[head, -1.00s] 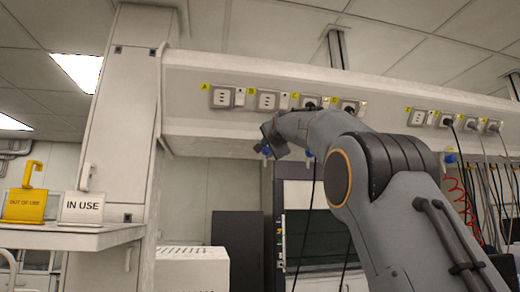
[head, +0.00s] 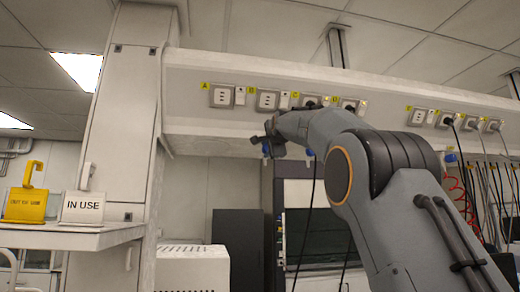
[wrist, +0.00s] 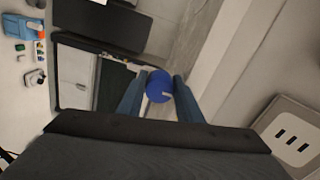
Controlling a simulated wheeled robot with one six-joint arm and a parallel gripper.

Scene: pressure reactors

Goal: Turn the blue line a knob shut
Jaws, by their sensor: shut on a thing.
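A round blue knob (wrist: 159,87) with a pale mark on its face sits between the two fingertips of my gripper (wrist: 167,84) in the wrist view. My gripper is shut on this knob. In the head view my gripper (head: 267,145) is under the front edge of the white overhead shelf, and the blue of the knob shows small beside it. A second blue knob (head: 310,152) hangs just right of it, partly behind my arm. Labels telling which line each knob belongs to cannot be read here.
The shelf (head: 215,125) carries several sockets with yellow letter tags. A third blue knob (head: 450,158) and a red coiled hose are at the right. A yellow "out of use" sign (head: 25,204) and a white "in use" sign (head: 83,208) stand at the left.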

